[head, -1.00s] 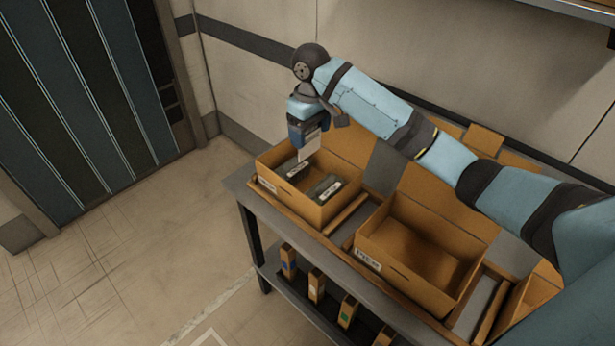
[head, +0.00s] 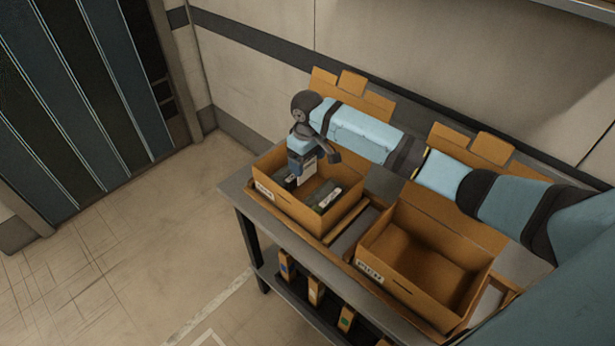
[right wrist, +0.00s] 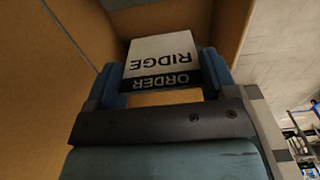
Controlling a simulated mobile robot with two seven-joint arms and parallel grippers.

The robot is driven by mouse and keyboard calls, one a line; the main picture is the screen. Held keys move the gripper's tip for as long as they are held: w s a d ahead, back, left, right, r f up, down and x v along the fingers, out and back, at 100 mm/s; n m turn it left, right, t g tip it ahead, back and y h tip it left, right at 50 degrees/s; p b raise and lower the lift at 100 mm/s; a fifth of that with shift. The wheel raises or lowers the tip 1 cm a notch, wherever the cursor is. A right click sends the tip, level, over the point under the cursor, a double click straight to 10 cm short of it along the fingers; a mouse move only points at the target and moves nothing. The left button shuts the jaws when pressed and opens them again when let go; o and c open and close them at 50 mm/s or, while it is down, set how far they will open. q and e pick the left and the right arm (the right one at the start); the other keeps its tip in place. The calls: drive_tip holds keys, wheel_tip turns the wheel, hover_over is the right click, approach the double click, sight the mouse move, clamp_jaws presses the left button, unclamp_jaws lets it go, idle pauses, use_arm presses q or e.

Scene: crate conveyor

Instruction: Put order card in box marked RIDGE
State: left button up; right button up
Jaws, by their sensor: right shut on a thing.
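My right gripper (head: 301,168) is shut on the order card (right wrist: 160,58), a white card with a dark band reading ORDER and RIDGE. In the head view the gripper is low inside the left cardboard box (head: 295,213), and the card shows only as a small pale patch. Brown cardboard walls of that box surround the gripper in the right wrist view. The box has a white label (head: 264,190) on its front, too small to read. Dark items with white labels (head: 329,198) lie in it beside the gripper. My left gripper is not in view.
A second open box (head: 400,288), empty and labelled, stands to the right on the same grey table (head: 238,192). Several small cardboard pieces (head: 316,291) stand on the lower shelf. Cardboard flaps (head: 345,95) stand behind the boxes. The floor at left is clear.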

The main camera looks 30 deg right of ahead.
sight(307, 178)
wheel_tip(307, 178, down, 3)
drive_tip(key=shift+f, duration=2.15)
drive_tip(key=o, duration=0.8)
drive_tip(key=shift+f, duration=0.1)
wheel_tip(307, 178, up, 12)
drive_tip(key=shift+r, duration=0.15)
